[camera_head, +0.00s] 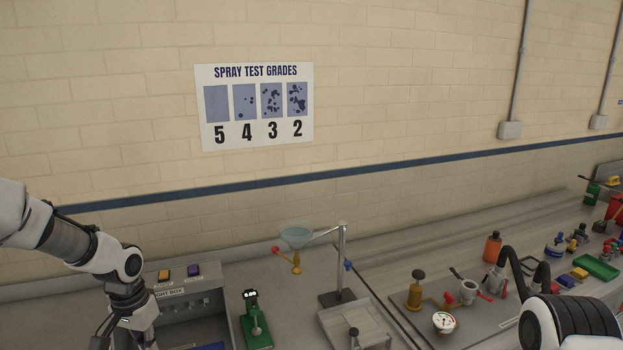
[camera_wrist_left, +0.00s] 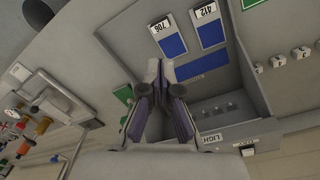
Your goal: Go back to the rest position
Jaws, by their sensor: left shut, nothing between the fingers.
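My left arm comes in from the left in the head view and hangs over the grey light box (camera_head: 187,298), its lower part near the box's left side. Its fingertips are hard to make out there. In the left wrist view my left gripper (camera_wrist_left: 161,68) is shut with nothing between its fingers. It is in front of the light box interior (camera_wrist_left: 232,84), with two blue cards labelled 706 (camera_wrist_left: 168,38) and 412 (camera_wrist_left: 209,27) beyond the fingers. Part of my right arm shows at the lower right of the head view; its gripper is not seen.
A green device (camera_head: 256,325), a stand with a funnel (camera_head: 296,237) and a pressure gauge (camera_head: 445,322) stand on the bench. A green tray (camera_head: 597,266) and small bottles are at the right. A spray test chart (camera_head: 254,105) hangs on the wall.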

